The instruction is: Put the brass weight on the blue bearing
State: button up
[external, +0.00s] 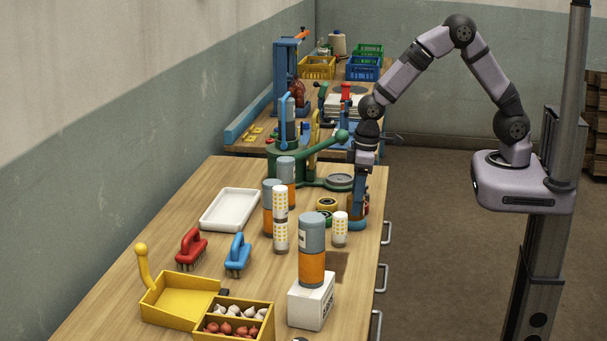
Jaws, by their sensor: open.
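My gripper (360,204) points down at the right edge of the bench, with its jaws open. A small brownish piece that looks like the brass weight (365,209) shows between and behind the fingers, mostly hidden by them. The blue bearing (357,224) lies on the bench directly below the fingertips. The brass piece appears right over the bearing; I cannot tell whether it touches it or sits centred.
A yellow bearing (327,204) and a green bearing (324,217) lie just left. A white dotted cylinder (340,230) stands in front. A green-based press (300,165) and a grey round pan (340,181) are behind. A grey-orange cylinder (312,250) stands on a white box (312,302).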

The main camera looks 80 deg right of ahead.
jog(key=shift+r, duration=0.15)
notch_tip(320, 180, up, 12)
jog(key=s+b, duration=0.1)
jog(key=b, duration=0.1)
jog(key=s+d+f, duration=0.3)
jog(key=s+f, duration=0.1)
jog(key=s, duration=0.5)
jog(key=s+d+f+m+g, duration=0.1)
jog(key=s+d+f, duration=0.3)
jog(key=s, duration=0.5)
jog(key=shift+s+d+f, duration=0.15)
jog(key=shift+s+f, duration=0.05)
jog(key=shift+f, duration=0.35)
jog(key=shift+f, duration=0.1)
